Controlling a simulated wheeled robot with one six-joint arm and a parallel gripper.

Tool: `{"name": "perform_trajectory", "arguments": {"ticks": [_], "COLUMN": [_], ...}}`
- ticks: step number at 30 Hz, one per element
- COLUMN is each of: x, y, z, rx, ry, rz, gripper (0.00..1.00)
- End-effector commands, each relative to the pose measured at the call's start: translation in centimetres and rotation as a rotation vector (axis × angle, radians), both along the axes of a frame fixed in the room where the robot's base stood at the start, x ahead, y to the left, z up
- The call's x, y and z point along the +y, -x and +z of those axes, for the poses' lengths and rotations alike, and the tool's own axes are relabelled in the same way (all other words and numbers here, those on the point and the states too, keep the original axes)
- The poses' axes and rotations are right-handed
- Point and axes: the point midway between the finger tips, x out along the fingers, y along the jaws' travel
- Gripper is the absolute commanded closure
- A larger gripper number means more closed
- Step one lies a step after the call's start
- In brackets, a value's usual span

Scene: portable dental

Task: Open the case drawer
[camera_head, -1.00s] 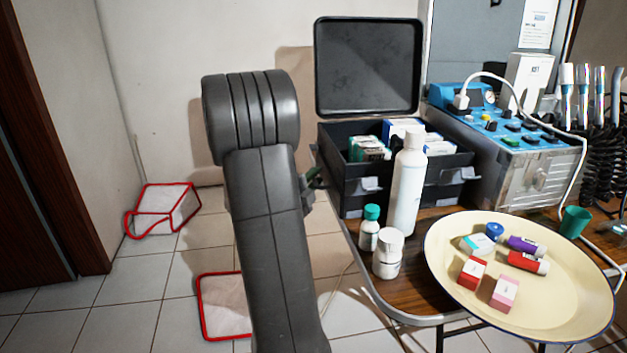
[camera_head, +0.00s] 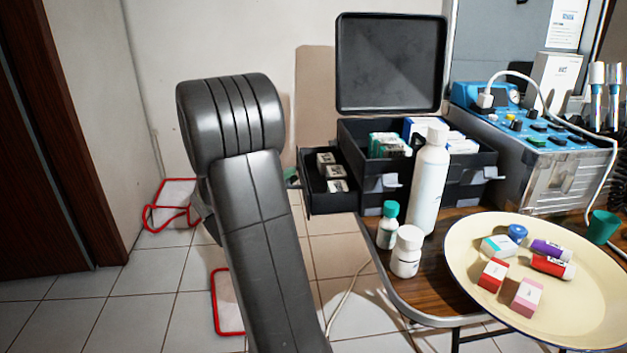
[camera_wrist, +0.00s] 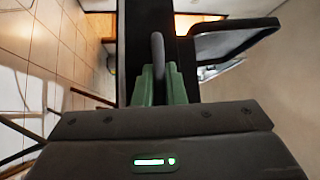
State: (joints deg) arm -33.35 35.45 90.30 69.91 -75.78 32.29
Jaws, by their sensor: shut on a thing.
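The black case (camera_head: 358,185) stands on the wooden table with its lid (camera_head: 390,65) up. Its drawer (camera_head: 332,205) sticks out to the left, and several small boxes lie in it. My gripper (camera_wrist: 158,85) has green fingers shut on the grey drawer handle (camera_wrist: 157,50) in the wrist view. In the head view my arm hides most of the gripper; only a bit of green shows at the drawer's left end. The drawer front (camera_wrist: 137,30) looks dark in the wrist view.
A tall white bottle (camera_head: 428,185), a green-capped bottle (camera_head: 388,230) and a white jar (camera_head: 406,256) stand before the case. A cream tray (camera_head: 468,240) with several small items is at right. A blue dental unit (camera_head: 545,135) stands behind. The floor at left is mostly clear.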

Motion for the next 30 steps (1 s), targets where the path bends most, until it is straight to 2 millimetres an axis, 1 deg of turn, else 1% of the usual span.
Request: {"name": "perform_trajectory", "arguments": {"ticks": [1,6,9,13,16,20,30], "x": [1.5,5.1,6.8,8.4,9.2,9.7,9.8], "y": [0.3,1.0,1.4,1.7,1.8,1.9,2.0], "z": [-0.2,-0.2,-0.2,-0.2,-0.1,-0.1,-0.1], "rx": [0.001,0.002,0.003,0.002,0.002,0.002,0.003], "ry": [0.000,0.000,0.000,0.001,0.000,0.000,0.001], "rz": [0.005,0.004,0.003,0.002,0.001,0.000,-0.001], "gripper": [1.00,1.00,1.00,1.00,1.00,1.00,1.00]}}
